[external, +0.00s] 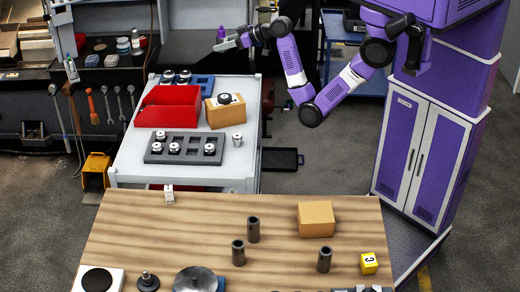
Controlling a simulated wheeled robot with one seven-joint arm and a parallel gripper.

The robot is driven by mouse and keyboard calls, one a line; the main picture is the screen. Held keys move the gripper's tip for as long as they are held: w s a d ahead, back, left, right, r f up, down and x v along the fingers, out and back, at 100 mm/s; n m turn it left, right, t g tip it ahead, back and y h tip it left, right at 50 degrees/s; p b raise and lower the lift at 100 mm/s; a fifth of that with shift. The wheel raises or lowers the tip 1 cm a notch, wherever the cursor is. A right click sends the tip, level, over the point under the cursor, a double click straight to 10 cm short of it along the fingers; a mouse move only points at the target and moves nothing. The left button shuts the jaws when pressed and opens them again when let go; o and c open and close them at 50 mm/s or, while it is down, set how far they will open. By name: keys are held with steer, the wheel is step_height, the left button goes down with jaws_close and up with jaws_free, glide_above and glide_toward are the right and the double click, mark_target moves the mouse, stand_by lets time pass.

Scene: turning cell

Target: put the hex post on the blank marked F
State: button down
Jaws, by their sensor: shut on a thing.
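My gripper (228,43) is at the top of the external view, beyond the grey cart, with its fingers pointing left. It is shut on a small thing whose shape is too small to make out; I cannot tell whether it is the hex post. No blank with a readable F shows. Several round metal pieces sit in the dark grey tray (157,157) on the cart, and their marks are too small to read. A yellow block marked C (369,263) and a small white block (169,194) with an unreadable mark are on the wooden table.
The cart (128,171) also bears a red bin (168,107), a cardboard box (226,112) and a blue tray (203,84). Dark tubes (253,230), a brown box (316,219) and a metal disc (195,280) stand on the wooden table (130,235). Its left middle is clear.

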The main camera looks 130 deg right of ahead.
mark_target(224, 97)
steer(key=shift+w+a+f, duration=0.1)
steer(key=shift+f, duration=0.15)
steer(key=shift+t, duration=0.3)
step_height(224, 97, down, 20)
steer(key=shift+r+p, duration=0.1)
steer(key=shift+p, duration=0.5)
steer(key=shift+f, duration=0.2)
steer(key=c, duration=0.9)
jaws_free()
